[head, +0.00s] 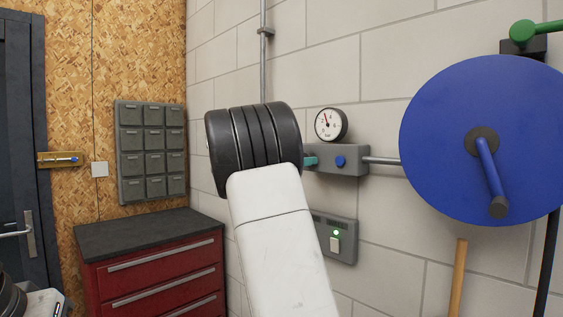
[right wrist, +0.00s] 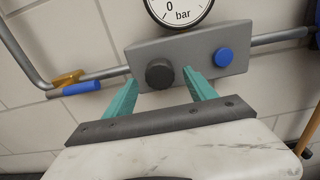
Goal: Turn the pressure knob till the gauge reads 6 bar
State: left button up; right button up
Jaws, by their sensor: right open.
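The round white gauge (head: 330,124) sits above a grey regulator block (head: 350,160) on the wall. Its needle points up and slightly left; I cannot read it exactly. The right wrist view shows only the lower dial of the gauge (right wrist: 180,8), with "0" and "bar". A dark round knob (right wrist: 159,73) and a smaller blue knob (right wrist: 223,57) are on the block's front. My right gripper (right wrist: 160,78) is open, its teal fingers on either side of the dark knob with gaps visible. In the head view my arm hides the dark knob. My left gripper is out of view.
A large blue disc reel with a crank (head: 430,120) is right of the block. A grey switch box (head: 345,242) with a green light is below. A pipe with a blue-handled brass valve (right wrist: 82,88) runs left. A red drawer cabinet (head: 150,270) stands at the lower left.

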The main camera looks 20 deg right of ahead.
jog(key=shift+x, duration=1.05)
jog(key=c, duration=1.4)
jog(key=shift+m, duration=0.5)
jog(key=m, duration=2.2)
jog(key=shift+w+a, duration=0.1)
